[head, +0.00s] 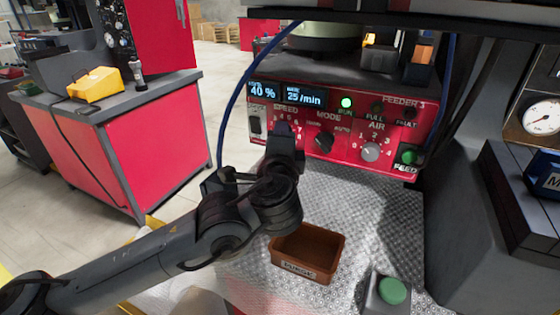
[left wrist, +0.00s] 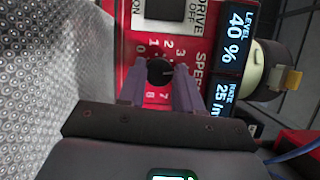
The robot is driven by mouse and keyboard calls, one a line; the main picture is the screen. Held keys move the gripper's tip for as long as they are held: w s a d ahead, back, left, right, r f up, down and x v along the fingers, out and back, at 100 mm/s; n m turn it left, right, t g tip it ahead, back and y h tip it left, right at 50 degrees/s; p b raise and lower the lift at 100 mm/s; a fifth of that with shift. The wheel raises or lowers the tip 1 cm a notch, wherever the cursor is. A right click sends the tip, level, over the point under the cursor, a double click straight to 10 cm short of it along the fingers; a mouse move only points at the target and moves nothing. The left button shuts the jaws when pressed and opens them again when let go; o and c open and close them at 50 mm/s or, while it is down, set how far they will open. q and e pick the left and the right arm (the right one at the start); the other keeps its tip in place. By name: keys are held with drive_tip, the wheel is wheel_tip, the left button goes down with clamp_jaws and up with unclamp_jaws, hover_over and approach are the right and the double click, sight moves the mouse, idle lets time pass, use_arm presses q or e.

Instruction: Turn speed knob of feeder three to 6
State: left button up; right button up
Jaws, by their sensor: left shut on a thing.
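The red control panel (head: 338,171) of the feeder marked FEEDER 3 stands in front of me; it also shows turned sideways in the left wrist view (left wrist: 118,40). The black speed knob (left wrist: 160,71) sits in its ring of white numbers. My left gripper's two fingers (left wrist: 160,86) are on either side of it, shut on it. A pale mark shows on the knob, but the number it points at is too small to tell. In the head view my left gripper (head: 284,142) covers the knob. My right gripper is not in view.
Displays read 40 % (head: 262,90) and 25 /min (head: 304,96). A green lamp (head: 346,103) is lit. The mode knob (head: 323,142), air knob (head: 370,152) and green feed button (head: 408,155) are to the right. A brown bin (head: 336,262) and green-button box (head: 392,291) stand below.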

use_arm(q)
drive_tip(key=shift+a+f+m+t+h+b, duration=0.15)
drive_tip(key=shift+m+t+h+b, duration=0.4)
drive_tip(key=shift+m+b, duration=0.95)
drive_tip(key=shift+d+f+m+t+h+b, duration=0.1)
drive_tip(key=shift+m+t+h+b, duration=0.45)
drive_tip(key=shift+m, duration=1.9)
drive_tip(key=shift+a+f+m+t+h+b, duration=0.15)
drive_tip(key=shift+m+t+h+b, duration=0.3)
drive_tip(key=shift+m+b, duration=1.1)
use_arm(e)
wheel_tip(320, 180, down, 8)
drive_tip(key=shift+p, duration=0.45)
use_arm(q)
drive_tip(key=shift+w+d+m, duration=0.1)
drive_tip(key=shift+m, duration=0.6)
drive_tip(key=o, duration=1)
drive_tip(key=shift+r, duration=0.1)
